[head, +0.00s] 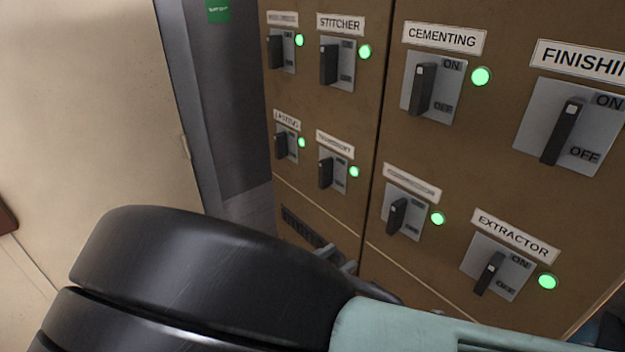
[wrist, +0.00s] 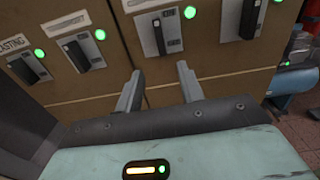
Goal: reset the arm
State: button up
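My gripper (wrist: 160,88) is open in the wrist view. Its two grey fingers stand apart with nothing between them, in front of the cabinet's lower part, below the bottom row of switches. In the head view my black and pale green arm fills the lower part and hides most of the gripper; small grey finger parts (head: 347,266) show by the cabinet. The brown switch cabinet (head: 375,205) carries two rows of black lever switches, among them the cementing switch (head: 423,88) and the extractor switch (head: 490,272). The visible green lamps beside them are lit.
A pale door or panel (head: 90,110) stands at the left, with a grey frame (head: 195,100) and a dark gap between it and the cabinet. A blue machine part (wrist: 293,82) stands right of the cabinet on a reddish tiled floor (wrist: 290,122).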

jog(key=s+d+f+m+g+y+b, duration=0.2)
jog(key=s+d+m+g+y, duration=0.2)
jog(key=s+d+m+g, duration=0.4)
jog(key=s+r+m+g+y+b, duration=0.2)
jog(key=s+r+m+y+b, duration=0.1)
jog(key=s+r+m+y, duration=0.4)
jog(key=shift+s+a+m+g+y, duration=0.3)
jog(key=shift+s+m+y, duration=0.9)
jog(key=shift+y, duration=0.9)
jog(key=shift+w+r, duration=0.1)
jog(key=shift+w, duration=0.2)
